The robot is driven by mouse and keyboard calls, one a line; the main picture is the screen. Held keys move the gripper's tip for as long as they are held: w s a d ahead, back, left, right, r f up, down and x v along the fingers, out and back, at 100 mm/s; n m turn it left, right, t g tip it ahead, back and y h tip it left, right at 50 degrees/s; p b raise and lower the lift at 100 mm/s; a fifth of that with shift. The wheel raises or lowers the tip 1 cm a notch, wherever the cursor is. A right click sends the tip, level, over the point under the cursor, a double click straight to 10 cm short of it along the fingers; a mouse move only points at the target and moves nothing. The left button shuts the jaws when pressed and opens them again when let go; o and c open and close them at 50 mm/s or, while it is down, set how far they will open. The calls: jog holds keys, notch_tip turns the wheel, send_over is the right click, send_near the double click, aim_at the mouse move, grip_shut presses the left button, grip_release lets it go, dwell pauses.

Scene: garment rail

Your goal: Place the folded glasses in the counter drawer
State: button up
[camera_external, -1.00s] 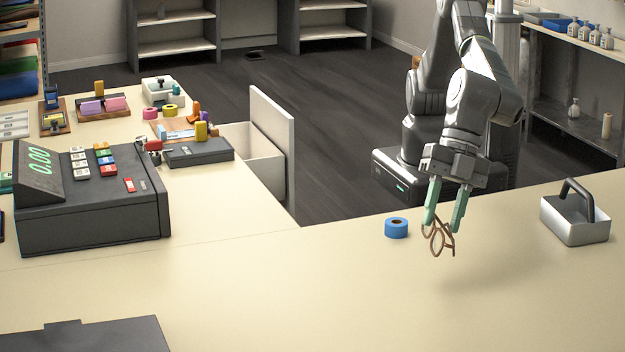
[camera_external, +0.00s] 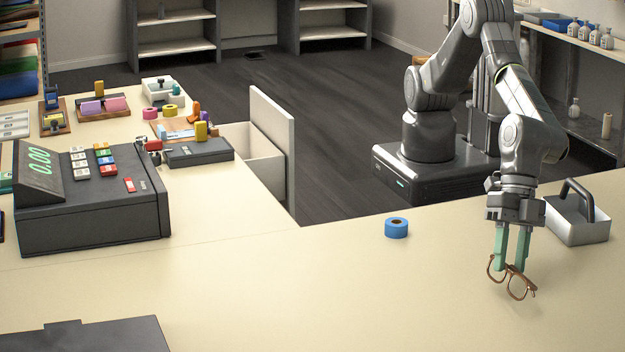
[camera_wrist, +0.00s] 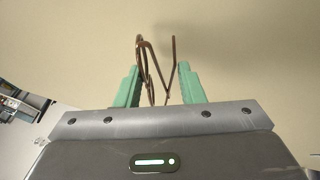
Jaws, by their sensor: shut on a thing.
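The brown-framed glasses (camera_external: 514,281) hang from my gripper (camera_external: 511,262), just above the counter at the right in the outside view. The green fingers are shut on them. In the wrist view the glasses (camera_wrist: 152,70) show as thin brown frame parts between the fingertips of my gripper (camera_wrist: 160,85); whether the temples are fully folded is hard to tell. The counter drawer (camera_external: 262,150) is pulled out at the inner side of the left counter, with its pale front panel standing up. Most of its inside is hidden.
A blue tape roll (camera_external: 396,228) lies left of my gripper. A metal carrier with a dark handle (camera_external: 578,222) stands close behind it on the right. A cash register (camera_external: 90,205) and a dark flat box (camera_external: 198,152) are on the left counter.

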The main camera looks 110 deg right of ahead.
jog(key=shift+f, duration=1.05)
jog(key=shift+f, duration=0.25)
jog(key=o, duration=1)
jog(key=shift+r, duration=0.1)
jog(key=shift+c, duration=0.2)
jog(key=shift+r, duration=0.3)
jog(key=b+v, duration=0.2)
jog(key=v, duration=0.8)
jog(key=shift+s+d+r, duration=0.2)
jog(key=shift+s+r, duration=0.05)
jog(key=shift+s+d+r, duration=0.1)
jog(key=shift+d+r, duration=0.1)
jog(key=shift+r, duration=0.25)
jog(key=c, duration=0.3)
